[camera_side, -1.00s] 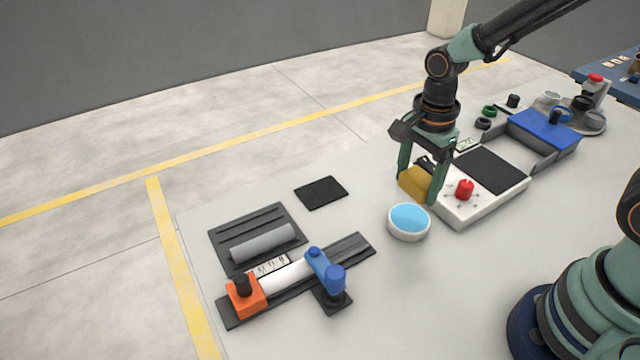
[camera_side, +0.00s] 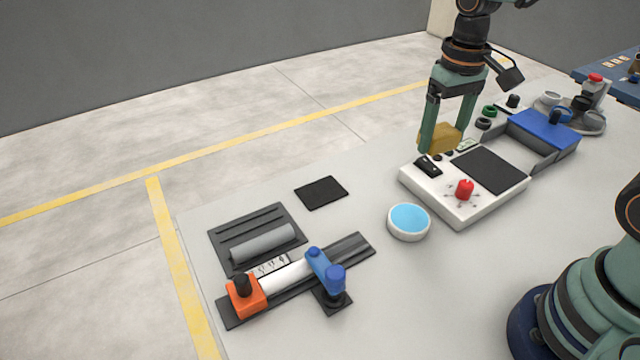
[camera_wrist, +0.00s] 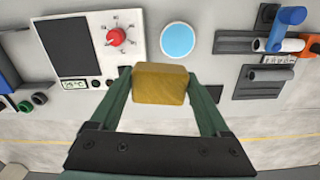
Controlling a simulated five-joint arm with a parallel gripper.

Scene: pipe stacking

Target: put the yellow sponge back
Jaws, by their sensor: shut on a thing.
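The yellow sponge (camera_side: 439,138) is a mustard block held between the two green fingers of my gripper (camera_side: 443,140). In the side view it is in the air behind the white control box (camera_side: 455,205). In the wrist view the sponge (camera_wrist: 160,84) sits between the fingertips of my gripper (camera_wrist: 161,90), with a finger against each side. A small black pad (camera_side: 321,192) lies flat and empty on the table; a dark patch behind the right finger in the wrist view may be this pad.
The white box has a red knob (camera_side: 464,188) and a dark panel. A round dish with blue contents (camera_side: 408,220) stands beside it. A clamp fixture with a blue clamp (camera_side: 325,270) and a grey cylinder rack (camera_side: 262,243) are at the left. The table between pad and box is clear.

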